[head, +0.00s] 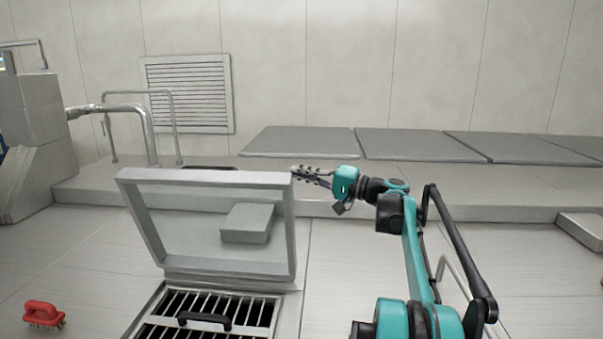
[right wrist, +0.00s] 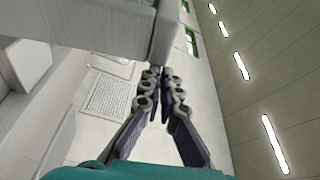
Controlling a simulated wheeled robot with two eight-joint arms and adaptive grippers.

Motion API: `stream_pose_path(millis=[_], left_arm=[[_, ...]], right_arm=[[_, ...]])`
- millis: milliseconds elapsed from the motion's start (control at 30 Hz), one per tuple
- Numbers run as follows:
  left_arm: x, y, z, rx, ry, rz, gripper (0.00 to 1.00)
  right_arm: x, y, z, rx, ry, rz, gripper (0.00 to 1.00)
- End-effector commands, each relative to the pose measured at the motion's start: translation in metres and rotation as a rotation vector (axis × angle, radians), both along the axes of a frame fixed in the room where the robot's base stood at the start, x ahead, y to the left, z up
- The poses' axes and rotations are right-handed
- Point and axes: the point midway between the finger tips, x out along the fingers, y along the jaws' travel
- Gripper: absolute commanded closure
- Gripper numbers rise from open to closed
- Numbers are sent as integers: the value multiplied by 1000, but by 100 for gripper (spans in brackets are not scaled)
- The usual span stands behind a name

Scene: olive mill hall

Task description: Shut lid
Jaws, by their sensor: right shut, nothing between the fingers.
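The grey lid (head: 293,230) stands raised, tilted up from the hinge side of a metal housing in the head view. Below it is the open top with a dark slatted grate (head: 205,308) and a black handle (head: 204,320). My right gripper (head: 298,172) is shut and empty, at the lid's upper right corner; I cannot tell whether it touches. In the right wrist view the shut fingers (right wrist: 160,76) point towards a grey panel edge (right wrist: 166,30), probably the lid. My left gripper is not in view.
A red brush (head: 43,314) lies at the lower left. A bent metal pipe (head: 148,125) and rail stand behind, left of the lid. Dark grey panels (head: 300,141) line the ledge along the back. The surface right of the lid is mostly clear, apart from my right arm.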

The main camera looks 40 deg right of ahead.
Motion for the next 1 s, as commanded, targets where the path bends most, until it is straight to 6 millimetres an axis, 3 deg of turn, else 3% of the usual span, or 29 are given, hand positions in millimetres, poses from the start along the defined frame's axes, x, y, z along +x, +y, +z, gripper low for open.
stream_pose_path(millis=[267,600,800,1000], left_arm=[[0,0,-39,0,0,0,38],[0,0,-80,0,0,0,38],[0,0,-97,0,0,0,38],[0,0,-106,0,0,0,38]], right_arm=[[-51,61,-31,-146,-122,2,100],[-115,136,-86,-358,-302,2,100],[-139,163,-117,-450,-382,3,100],[-151,178,-136,-506,-429,2,100]])
